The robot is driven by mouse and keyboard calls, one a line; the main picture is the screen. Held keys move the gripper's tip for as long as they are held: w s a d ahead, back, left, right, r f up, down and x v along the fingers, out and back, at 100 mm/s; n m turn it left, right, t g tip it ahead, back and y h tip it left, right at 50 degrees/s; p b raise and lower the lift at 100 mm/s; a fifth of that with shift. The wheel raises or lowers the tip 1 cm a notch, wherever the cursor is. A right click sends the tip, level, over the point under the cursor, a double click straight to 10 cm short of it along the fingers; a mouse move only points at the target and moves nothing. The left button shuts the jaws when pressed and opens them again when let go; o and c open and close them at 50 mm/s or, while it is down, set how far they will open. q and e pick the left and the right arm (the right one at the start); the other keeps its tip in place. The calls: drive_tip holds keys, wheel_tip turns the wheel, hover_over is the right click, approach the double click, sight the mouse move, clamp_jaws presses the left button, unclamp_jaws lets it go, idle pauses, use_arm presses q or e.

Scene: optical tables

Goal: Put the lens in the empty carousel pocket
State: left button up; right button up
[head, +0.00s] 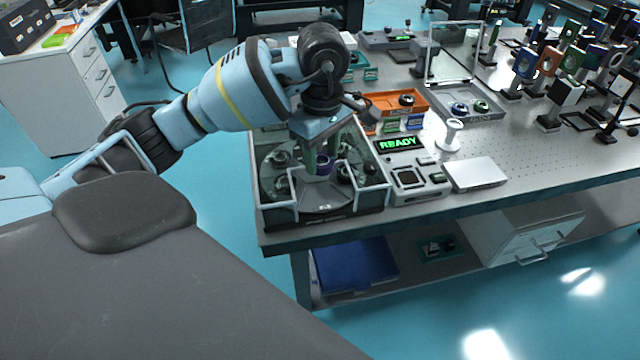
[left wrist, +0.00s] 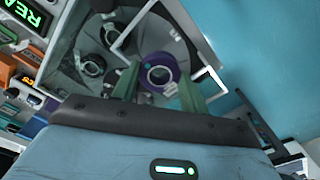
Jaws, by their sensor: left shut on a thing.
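My left gripper (head: 320,160) reaches down into the carousel (head: 322,205), a dark tray with clear, light-edged walls at the table's near left corner. It is shut on the lens (head: 323,166), which has a purple ring mount. In the left wrist view the lens (left wrist: 159,74) sits between the two green fingers of the gripper (left wrist: 158,88). Other dark ring mounts sit in carousel pockets around it, and they also show in the left wrist view (left wrist: 92,66). I cannot tell whether the lens touches the carousel floor, or which pocket is empty. My right gripper is not in view.
A device with a green READY display (head: 400,144) stands right of the carousel. Beyond are an orange tray (head: 385,100), a white spool-shaped piece (head: 452,134) and a clear-lidded box (head: 465,102). Several optics on posts fill the right back. The perforated tabletop (head: 550,160) at right is mostly bare.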

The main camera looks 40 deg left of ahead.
sight(321, 196)
use_arm(q)
drive_tip(key=shift+f, duration=4.05)
drive_tip(key=shift+f, duration=0.1)
drive_tip(key=o, duration=1)
wheel_tip(321, 196, up, 12)
drive_tip(key=shift+r, duration=0.15)
